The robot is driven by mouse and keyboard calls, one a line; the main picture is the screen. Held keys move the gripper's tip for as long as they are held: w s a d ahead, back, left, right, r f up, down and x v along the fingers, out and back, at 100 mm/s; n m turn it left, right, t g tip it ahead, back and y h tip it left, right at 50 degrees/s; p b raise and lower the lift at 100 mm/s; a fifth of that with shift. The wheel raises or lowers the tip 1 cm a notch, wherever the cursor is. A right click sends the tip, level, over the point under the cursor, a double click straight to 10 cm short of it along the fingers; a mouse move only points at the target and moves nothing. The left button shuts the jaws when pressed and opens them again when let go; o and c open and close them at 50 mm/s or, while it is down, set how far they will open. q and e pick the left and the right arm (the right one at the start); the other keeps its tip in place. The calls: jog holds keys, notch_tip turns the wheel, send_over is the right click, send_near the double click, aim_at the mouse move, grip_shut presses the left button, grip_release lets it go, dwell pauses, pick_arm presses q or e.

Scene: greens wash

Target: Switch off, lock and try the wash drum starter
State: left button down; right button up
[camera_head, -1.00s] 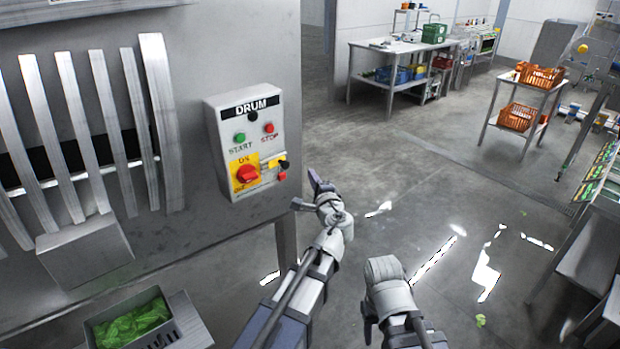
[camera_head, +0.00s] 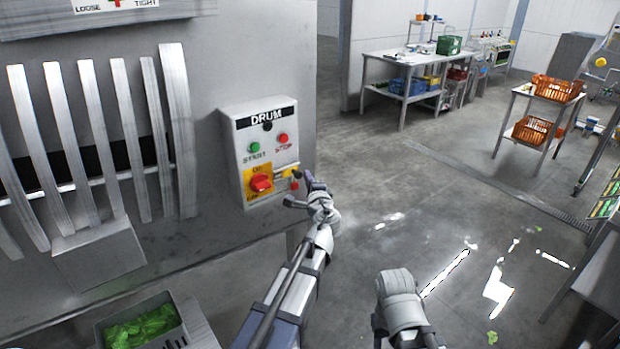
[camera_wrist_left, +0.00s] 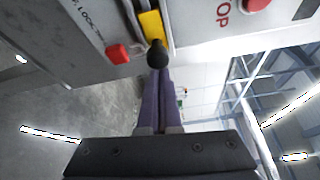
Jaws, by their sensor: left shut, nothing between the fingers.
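The drum starter box (camera_head: 241,150) is on the steel machine wall, with a green START button (camera_head: 254,147) and a red STOP button (camera_head: 282,139). A red rotary switch (camera_head: 262,183) sits on a yellow plate; I cannot tell its exact position. To its right is a yellow tab (camera_wrist_left: 151,27) with a black knob (camera_wrist_left: 157,55). A small red block (camera_wrist_left: 117,53) is beside them, near lettering reading LOCK. My left gripper (camera_head: 305,190) is shut and empty, its fingertips at the black knob; contact cannot be told.
A crate of greens (camera_head: 145,328) is at bottom left, below the curved slats (camera_head: 130,140). A steel table (camera_head: 400,62) with crates stands at the back. A trolley with orange baskets (camera_head: 557,88) is at right. The floor between is open, with wet patches.

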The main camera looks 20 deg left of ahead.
aim_at(293, 173)
pick_arm(q)
jog(key=shift+s, duration=0.1)
jog(key=s+a, duration=0.2)
jog(key=s, duration=0.1)
jog(key=shift+s+a, duration=0.25)
jog(key=shift+a, duration=0.1)
jog(key=shift+w, duration=0.15)
